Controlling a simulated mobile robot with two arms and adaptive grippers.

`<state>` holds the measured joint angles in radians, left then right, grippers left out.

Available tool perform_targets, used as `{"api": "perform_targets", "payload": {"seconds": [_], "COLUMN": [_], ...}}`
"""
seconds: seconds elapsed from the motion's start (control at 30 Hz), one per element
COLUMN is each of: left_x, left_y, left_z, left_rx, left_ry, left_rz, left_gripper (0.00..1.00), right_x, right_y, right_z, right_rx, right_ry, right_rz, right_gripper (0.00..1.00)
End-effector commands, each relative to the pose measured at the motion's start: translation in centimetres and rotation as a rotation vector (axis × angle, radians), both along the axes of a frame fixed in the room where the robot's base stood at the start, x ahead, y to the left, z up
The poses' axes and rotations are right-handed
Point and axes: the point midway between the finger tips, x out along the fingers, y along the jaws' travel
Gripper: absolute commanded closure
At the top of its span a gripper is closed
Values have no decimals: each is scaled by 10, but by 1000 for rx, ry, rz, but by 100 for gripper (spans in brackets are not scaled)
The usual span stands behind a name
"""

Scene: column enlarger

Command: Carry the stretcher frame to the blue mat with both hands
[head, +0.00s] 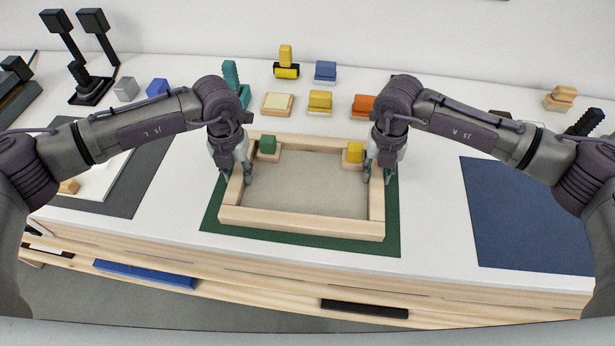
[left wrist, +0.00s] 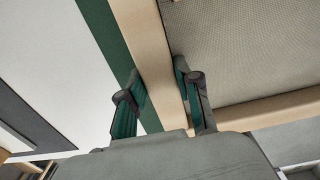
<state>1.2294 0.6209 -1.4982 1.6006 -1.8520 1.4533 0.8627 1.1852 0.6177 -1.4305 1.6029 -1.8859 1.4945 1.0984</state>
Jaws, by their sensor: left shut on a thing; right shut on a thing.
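The stretcher frame (head: 300,222) is a pale wooden rectangle around a grey-beige panel. In the head view it lies over the green mat (head: 390,247) at the middle of the table; I cannot tell if it is lifted. My left gripper (head: 236,175) is shut on its left bar, which also shows between the fingers in the left wrist view (left wrist: 150,60). My right gripper (head: 377,172) is shut on its right bar; the fingertips are partly hidden by the wrist. The blue mat (head: 525,215) lies bare at the right of the table.
Green (head: 267,145) and yellow (head: 354,152) blocks appear at the frame's far corners. Several stamps and blocks, including an orange one (head: 363,104), stand behind it. A dark grey mat (head: 125,200) lies left. White table shows between the green and blue mats.

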Motion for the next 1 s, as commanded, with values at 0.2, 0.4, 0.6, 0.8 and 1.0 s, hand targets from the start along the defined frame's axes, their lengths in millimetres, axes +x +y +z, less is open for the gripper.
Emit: {"api": "perform_targets", "payload": {"seconds": [0.2, 0.4, 0.6, 0.8, 1.0], "left_x": [0, 1, 1, 1, 1], "left_y": [0, 0, 0, 0, 0], "left_z": [0, 3, 12, 30, 48], "left_rx": [0, -1, -1, -1, -1], "left_ry": [0, -3, -3, -3, -3], "left_rz": [0, 0, 0, 1, 1], "left_gripper": [100, 100, 100, 100, 100], "right_x": [0, 1, 1, 1, 1], "right_y": [0, 1, 1, 0, 0], "right_z": [0, 3, 12, 30, 48], "right_rx": [1, 3, 3, 3, 3], "right_ry": [0, -3, -3, -3, -3], "right_rz": [0, 0, 0, 0, 0], "right_gripper": [100, 100, 100, 100, 100]}}
